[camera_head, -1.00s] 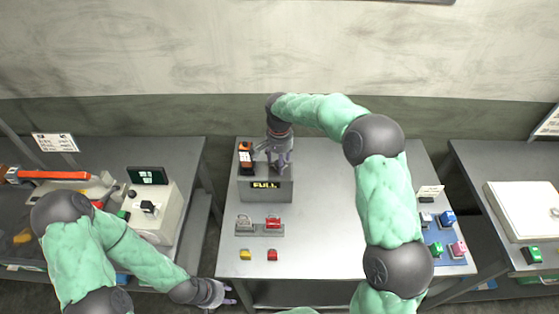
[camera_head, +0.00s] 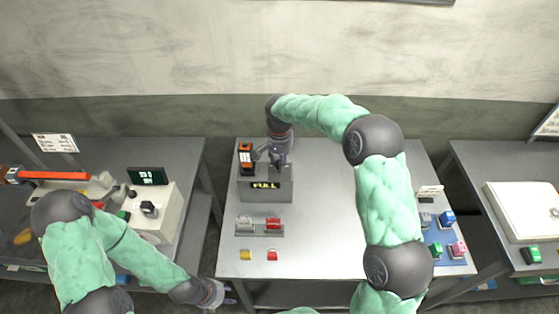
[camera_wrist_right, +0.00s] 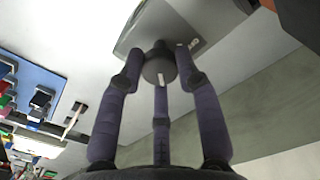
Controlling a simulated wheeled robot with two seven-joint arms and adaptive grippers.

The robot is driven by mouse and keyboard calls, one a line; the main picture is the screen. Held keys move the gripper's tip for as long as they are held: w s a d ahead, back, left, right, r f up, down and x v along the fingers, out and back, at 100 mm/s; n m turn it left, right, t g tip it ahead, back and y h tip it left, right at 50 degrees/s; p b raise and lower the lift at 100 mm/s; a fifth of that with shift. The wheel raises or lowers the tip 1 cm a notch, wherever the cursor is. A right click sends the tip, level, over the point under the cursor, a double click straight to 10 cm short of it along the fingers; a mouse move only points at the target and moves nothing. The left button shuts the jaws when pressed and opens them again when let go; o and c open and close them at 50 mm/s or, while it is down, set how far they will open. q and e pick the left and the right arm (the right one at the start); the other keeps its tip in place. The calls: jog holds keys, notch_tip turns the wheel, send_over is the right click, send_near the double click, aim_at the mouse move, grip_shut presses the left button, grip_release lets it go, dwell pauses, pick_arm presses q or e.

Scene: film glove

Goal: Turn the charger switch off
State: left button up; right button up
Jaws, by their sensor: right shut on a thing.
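The charger (camera_head: 266,189) is a grey box on the middle table, with a lit display (camera_head: 265,185) reading FULL on its front. An orange and black battery-like block (camera_head: 246,158) stands upright at its left. My right gripper (camera_head: 276,160) reaches down onto the charger's top, beside that block. In the right wrist view its dark fingers (camera_wrist_right: 160,78) close around a round dark knob, the charger switch (camera_wrist_right: 158,68), which has a pale mark. The head view hides most of the switch. My left gripper (camera_head: 218,293) hangs low by the middle table's front left corner, away from the charger; its fingers are unclear.
A rack with grey and red padlock-like items (camera_head: 260,226) stands in front of the charger. Yellow (camera_head: 245,254) and red (camera_head: 272,255) blocks lie nearer the front edge. A blue mat (camera_head: 456,262) with several coloured pieces is at right. The table's middle is clear.

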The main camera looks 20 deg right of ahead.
jog(key=n, duration=0.4)
jog(key=shift+p, duration=0.4)
jog(key=n+p, duration=0.1)
jog(key=n, duration=0.3)
jog(key=shift+n, duration=0.4)
jog(key=n, duration=0.4)
jog(key=shift+p, duration=0.4)
jog(key=shift+n+p, duration=0.3)
jog(key=shift+n, duration=1.7)
jog(key=o, duration=1.1)
jog(key=shift+o, duration=0.2)
notch_tip(320, 180, up, 12)
